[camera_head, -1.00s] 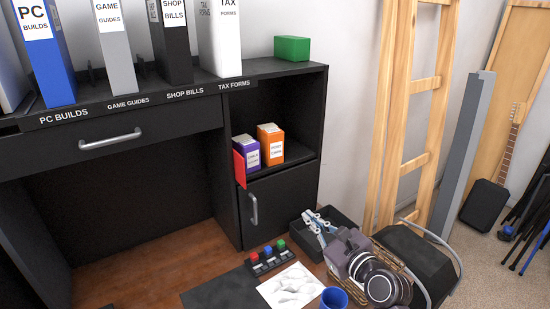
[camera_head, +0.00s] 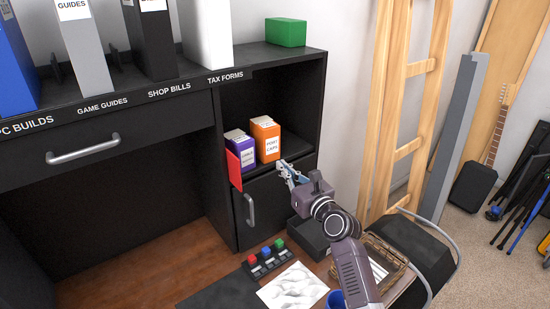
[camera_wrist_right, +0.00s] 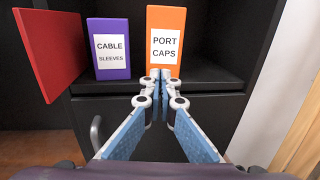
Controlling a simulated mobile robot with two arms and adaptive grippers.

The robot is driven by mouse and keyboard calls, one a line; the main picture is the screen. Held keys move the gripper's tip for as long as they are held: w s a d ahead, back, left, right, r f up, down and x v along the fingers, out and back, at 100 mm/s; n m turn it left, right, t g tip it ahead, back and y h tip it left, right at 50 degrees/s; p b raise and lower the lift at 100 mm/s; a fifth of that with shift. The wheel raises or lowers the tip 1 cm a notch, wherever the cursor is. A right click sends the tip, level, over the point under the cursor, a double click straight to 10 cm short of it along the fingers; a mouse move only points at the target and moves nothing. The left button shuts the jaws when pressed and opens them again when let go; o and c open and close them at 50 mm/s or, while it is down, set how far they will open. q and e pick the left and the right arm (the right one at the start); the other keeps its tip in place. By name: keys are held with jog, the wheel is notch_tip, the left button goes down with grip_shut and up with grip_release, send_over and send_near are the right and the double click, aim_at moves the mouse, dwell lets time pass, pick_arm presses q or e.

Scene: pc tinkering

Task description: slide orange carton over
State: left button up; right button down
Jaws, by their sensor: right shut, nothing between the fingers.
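The orange carton (camera_head: 265,139), labelled "PORT CAPS", stands upright on the cubby shelf, right of the purple carton (camera_head: 240,147). In the right wrist view the orange carton (camera_wrist_right: 165,22) is straight ahead and the purple "CABLE SLEEVES" carton (camera_wrist_right: 110,30) is to its left, with a small gap between them. My right gripper (camera_head: 282,165) is at the front of the shelf, below and in front of the orange carton. Its fingertips (camera_wrist_right: 160,75) are together and empty, near the carton's lower front; I cannot tell whether they touch it. My left gripper is not in view.
A red panel (camera_head: 234,169) stands at the shelf's left, beside the purple carton. The shelf right of the orange carton has some free room up to the cubby wall (camera_head: 314,115). A cabinet door with a handle (camera_head: 250,208) is below.

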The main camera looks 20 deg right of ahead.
aim_at(271, 155)
jog(key=w, duration=0.3)
jog(key=shift+w+a+r, duration=0.1)
jog(key=shift+w+a, duration=0.2)
jog(key=shift+w, duration=0.05)
jog(key=shift+w+a, duration=0.1)
jog(key=shift+w, duration=0.25)
jog(key=shift+w+a, duration=0.1)
jog(key=shift+w, duration=0.3)
jog(key=w+b, duration=0.1)
jog(key=w, duration=0.1)
jog(key=w+a+b, duration=0.1)
jog(key=w, duration=0.2)
jog(key=shift+f, duration=0.2)
jog(key=shift+w+a, duration=0.1)
jog(key=shift+w, duration=0.3)
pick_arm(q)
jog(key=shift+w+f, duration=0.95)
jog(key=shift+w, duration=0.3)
pick_arm(e)
jog(key=shift+r, duration=0.1)
jog(key=shift+s, duration=0.1)
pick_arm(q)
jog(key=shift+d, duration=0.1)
